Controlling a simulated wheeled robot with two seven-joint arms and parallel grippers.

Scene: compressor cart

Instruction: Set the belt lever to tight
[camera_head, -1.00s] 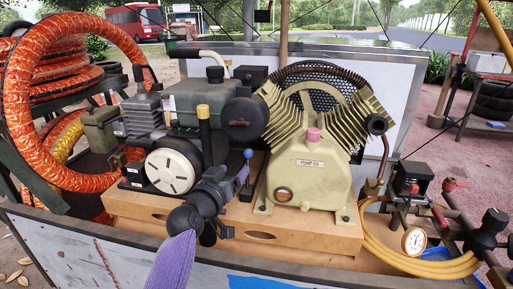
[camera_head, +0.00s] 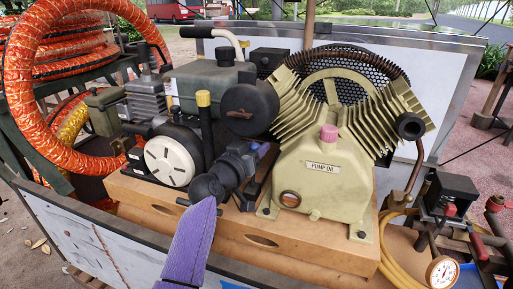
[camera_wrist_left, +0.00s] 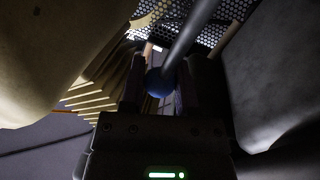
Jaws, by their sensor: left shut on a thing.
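The belt lever is a thin rod with a blue knob (camera_wrist_left: 160,83), standing between the engine and the pump. In the head view my left gripper (camera_head: 257,152) reaches in from the front and hides most of the lever. In the left wrist view the blue knob sits between the two fingers of my left gripper (camera_wrist_left: 162,90), and the grey rod runs up and right from it. The gripper is shut on the knob. Any tight or loose marking is not visible. My right gripper is not in view.
The beige pump (camera_head: 325,175) stands close right of the gripper. The engine's white round cover (camera_head: 170,161) and a yellow-capped post (camera_head: 204,120) are close left. All stand on a wooden base (camera_head: 290,240). A gauge (camera_head: 442,272) and yellow hose lie at right.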

